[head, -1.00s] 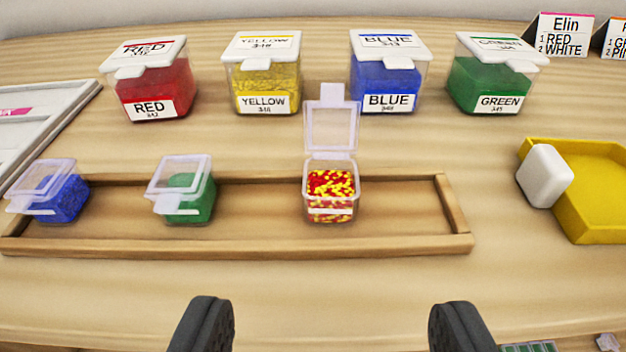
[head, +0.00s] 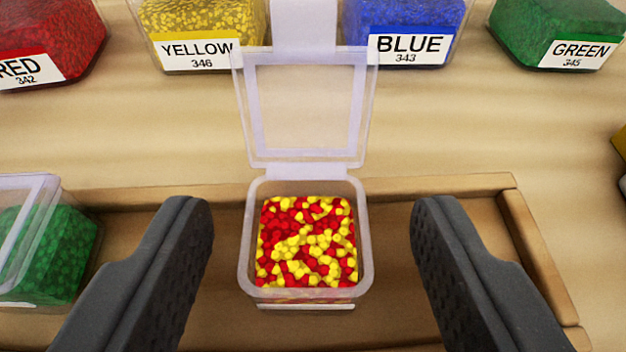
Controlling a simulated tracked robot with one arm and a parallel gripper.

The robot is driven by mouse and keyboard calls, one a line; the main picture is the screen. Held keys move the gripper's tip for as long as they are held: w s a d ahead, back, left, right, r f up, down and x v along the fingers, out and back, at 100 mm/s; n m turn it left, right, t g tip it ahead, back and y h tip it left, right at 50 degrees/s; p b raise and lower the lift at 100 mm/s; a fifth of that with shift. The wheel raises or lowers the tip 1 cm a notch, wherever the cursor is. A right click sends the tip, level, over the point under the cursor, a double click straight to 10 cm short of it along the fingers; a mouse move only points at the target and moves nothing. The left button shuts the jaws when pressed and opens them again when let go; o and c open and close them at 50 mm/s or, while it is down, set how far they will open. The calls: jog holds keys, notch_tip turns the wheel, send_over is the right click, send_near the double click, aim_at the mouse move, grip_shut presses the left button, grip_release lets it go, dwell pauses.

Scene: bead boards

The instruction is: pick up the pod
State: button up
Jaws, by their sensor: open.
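The pod (head: 258,240) is a small clear box filled with mixed red and yellow beads. It stands upright in the wooden tray (head: 440,184), and its clear lid (head: 305,110) is swung up and back. My gripper (head: 310,225) is open, with one dark finger to the left of the pod and one to the right. There is a gap between the pod and each finger, so neither appears to touch it. The pod's lower front and base are partly hidden by its rim.
A pod of green beads (head: 45,255) stands at the left in the tray, close to my left finger. Behind the tray are larger tubs: red (head: 50,30), yellow (head: 200,20), blue (head: 405,15) and green (head: 560,25). The tray is bare right of the pod.

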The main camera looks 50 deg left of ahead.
jog(key=c, duration=1)
jog(key=shift+r, duration=0.1)
jog(key=shift+c, duration=0.2)
